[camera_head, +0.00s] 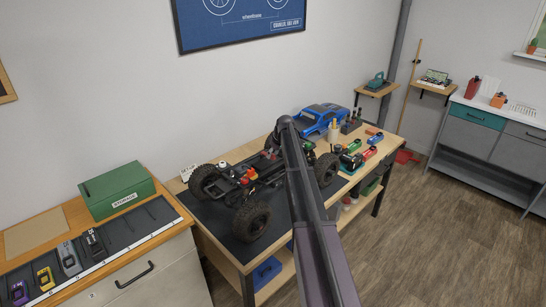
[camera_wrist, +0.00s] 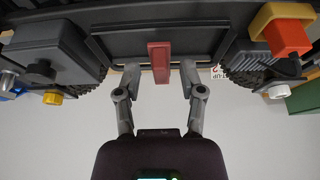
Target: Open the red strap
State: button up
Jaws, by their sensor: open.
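The red strap (camera_wrist: 160,60) is a short upright red tab in the wrist view, lying across the near edge of a dark tray (camera_wrist: 128,42) on the crawler chassis. My gripper (camera_wrist: 160,72) is open, with one grey fingertip on each side of the strap. A gap shows between the strap and each finger; I cannot tell the depth between them. In the head view the crawler chassis (camera_head: 236,176) stands on its wheels on a dark mat. My arm covers part of it there, and the strap and gripper cannot be made out.
In the wrist view an orange-red block in a yellow frame (camera_wrist: 270,22) is at the upper right, and a grey box (camera_wrist: 48,52) at the left. In the head view a blue car body (camera_head: 322,117) and several small coloured items are behind the chassis on the workbench.

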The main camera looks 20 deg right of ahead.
grip_shut()
